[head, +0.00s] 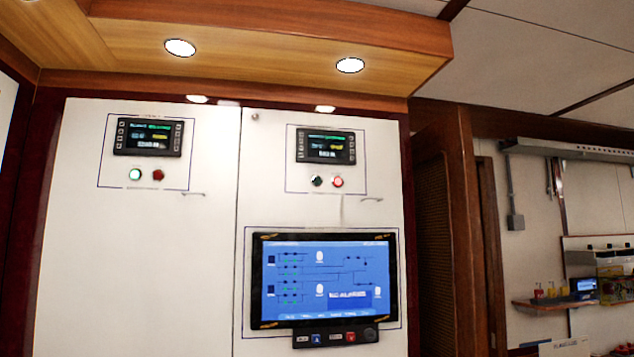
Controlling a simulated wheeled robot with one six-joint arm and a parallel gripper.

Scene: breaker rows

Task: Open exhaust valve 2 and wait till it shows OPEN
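A large touch screen (325,281) with a black frame is mounted on the right white cabinet panel. It shows a blue schematic with lines, several small symbols and a darker blue box; its text is too small to read. I cannot tell which symbol is exhaust valve 2 or what state it shows. A small control strip (335,338) with blue and red buttons sits below the screen. My gripper is not in view.
Two small display units, left (148,137) and right (326,146), each have two round buttons below. Small handles (193,194) stick out of the panels. A wooden soffit (250,45) hangs above. A shelf (553,303) with small items is on the far right wall.

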